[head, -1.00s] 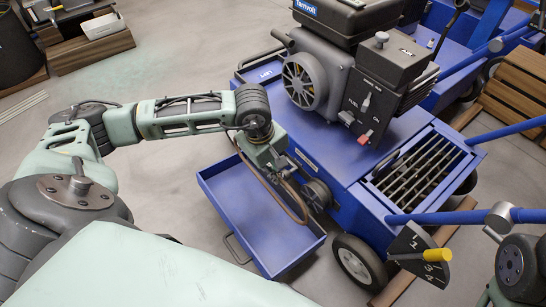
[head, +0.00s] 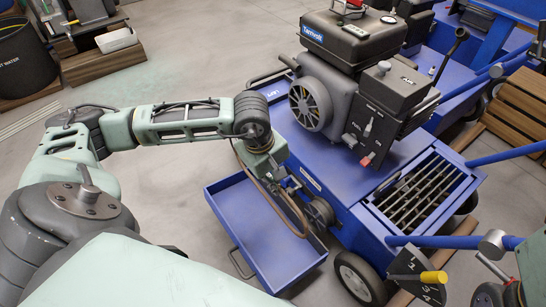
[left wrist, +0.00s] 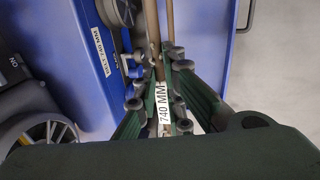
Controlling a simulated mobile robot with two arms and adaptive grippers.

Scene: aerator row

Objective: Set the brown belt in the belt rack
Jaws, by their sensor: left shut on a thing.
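The brown belt (head: 290,211) is a long thin loop hanging below my left gripper (head: 281,183). In the head view it hangs in front of an open blue tray on the near side of the blue machine. In the left wrist view my left gripper (left wrist: 160,75) is shut on the belt (left wrist: 153,28), which carries a white 740 MM tag (left wrist: 166,104). A pulley (head: 318,212) on the machine's side is just right of the belt; I cannot tell whether they touch. I cannot make out the belt rack.
The blue tray (head: 222,241) sticks out from the machine with bare floor around it. The engine (head: 335,95) rises above the deck. A yellow-knobbed lever (head: 433,277) and blue handle bars are at right. Wooden pallets (head: 515,110) lie behind.

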